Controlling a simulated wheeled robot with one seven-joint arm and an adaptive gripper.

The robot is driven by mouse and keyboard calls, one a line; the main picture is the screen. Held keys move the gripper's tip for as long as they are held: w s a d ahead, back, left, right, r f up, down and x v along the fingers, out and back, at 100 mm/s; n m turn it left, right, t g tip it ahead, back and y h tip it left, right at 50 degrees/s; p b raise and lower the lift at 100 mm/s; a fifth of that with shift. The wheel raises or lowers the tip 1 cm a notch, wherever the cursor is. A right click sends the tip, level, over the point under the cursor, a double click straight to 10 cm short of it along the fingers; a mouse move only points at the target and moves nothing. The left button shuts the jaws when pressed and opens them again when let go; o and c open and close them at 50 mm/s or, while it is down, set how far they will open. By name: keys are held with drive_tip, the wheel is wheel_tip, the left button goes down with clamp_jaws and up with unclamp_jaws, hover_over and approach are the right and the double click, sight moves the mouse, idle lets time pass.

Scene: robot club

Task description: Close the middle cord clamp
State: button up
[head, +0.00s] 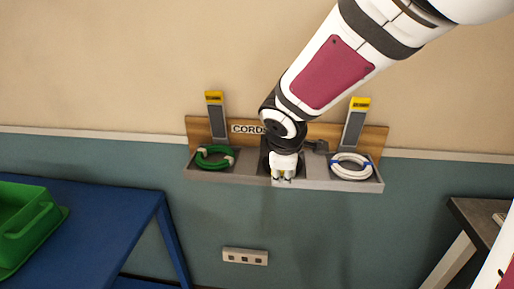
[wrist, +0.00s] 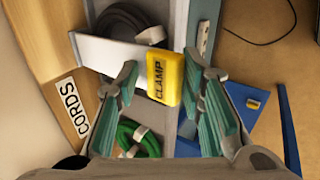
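The middle cord clamp (wrist: 110,50) is a pale bar with a yellow end labelled CLAMP (wrist: 165,78). In the wrist view it reaches from the board side across a bay with a coiled black cord (wrist: 130,20). I cannot tell how far it is lowered. In the head view my arm hides it. My gripper (head: 283,178) is in front of the rack's middle bay. In the wrist view my gripper (wrist: 162,68) is open, with the yellow end showing between its fingers; I cannot tell whether they touch.
On the wooden CORDS rack (head: 195,130), the left clamp (head: 217,122) stands raised behind a green cord (head: 212,164). The right clamp (head: 353,130) stands raised behind a white cord (head: 350,174). A blue table (head: 95,225) with a green bin (head: 25,225) is at left.

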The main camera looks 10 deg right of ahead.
drive_tip(key=shift+s+a+r, duration=0.1)
drive_tip(key=shift+r, duration=0.05)
drive_tip(key=v, duration=1.1)
drive_tip(key=shift+s+r, duration=0.25)
drive_tip(key=s+d+f+m+g+y, duration=0.1)
drive_tip(key=s+d+m, duration=0.1)
drive_tip(key=s+m, duration=0.5)
drive_tip(key=s+d+f+m+y, duration=0.1)
drive_tip(key=s+d+m, duration=0.1)
drive_tip(key=s+m, duration=0.5)
drive_tip(key=s, duration=0.5)
drive_tip(key=shift+s+d+g, duration=0.25)
drive_tip(key=shift+d+g, duration=0.1)
drive_tip(key=shift+g, duration=0.05)
